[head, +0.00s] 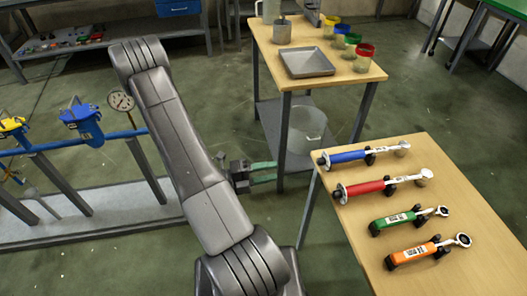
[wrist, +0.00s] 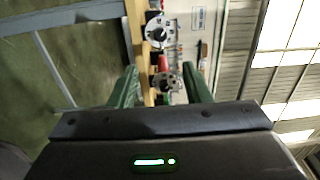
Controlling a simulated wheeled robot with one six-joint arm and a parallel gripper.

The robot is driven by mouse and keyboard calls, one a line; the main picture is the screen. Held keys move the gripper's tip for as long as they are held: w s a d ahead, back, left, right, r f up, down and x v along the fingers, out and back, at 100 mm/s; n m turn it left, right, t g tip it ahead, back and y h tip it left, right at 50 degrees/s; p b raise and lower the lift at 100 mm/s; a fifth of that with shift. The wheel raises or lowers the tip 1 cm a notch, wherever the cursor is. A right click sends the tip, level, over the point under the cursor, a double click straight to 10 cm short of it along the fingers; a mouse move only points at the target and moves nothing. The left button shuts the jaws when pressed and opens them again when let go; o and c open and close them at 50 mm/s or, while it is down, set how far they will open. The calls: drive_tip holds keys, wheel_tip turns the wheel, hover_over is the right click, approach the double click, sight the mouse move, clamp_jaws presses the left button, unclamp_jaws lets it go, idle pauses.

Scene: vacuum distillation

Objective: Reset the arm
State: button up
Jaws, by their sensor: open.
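My gripper (head: 262,172) shows in the head view beside the near table's left edge, its green fingers pointing right. It is empty, with its fingers apart in the wrist view (wrist: 160,90). My grey arm reaches across the left-middle of the head view. The gripper touches none of the tools on the near table.
The near wooden table (head: 345,235) holds blue (head: 348,156), red (head: 365,188), green (head: 395,218) and orange (head: 412,253) handled tools. Behind it, another table carries a metal tray (head: 306,62) and several colour-rimmed jars. A translucent bucket (head: 307,128) sits below. A blue pipe with valves and a gauge (head: 121,101) stands left.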

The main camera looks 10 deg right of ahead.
drive_tip(key=w+d, duration=0.1)
drive_tip(key=d, duration=1.1)
drive_tip(key=shift+d+r+p, duration=0.2)
drive_tip(key=shift+d+p, duration=0.05)
drive_tip(key=shift+p, duration=0.15)
drive_tip(key=shift+a, duration=0.1)
idle(0.5)
approach(318, 163)
drive_tip(key=d, duration=0.8)
drive_tip(key=shift+w+d+r, duration=0.1)
drive_tip(key=shift+w+d, duration=0.1)
drive_tip(key=shift+w, duration=0.15)
drive_tip(key=m+b, duration=0.9)
drive_tip(key=b, duration=0.2)
drive_tip(key=shift+w, duration=0.1)
idle(1.3)
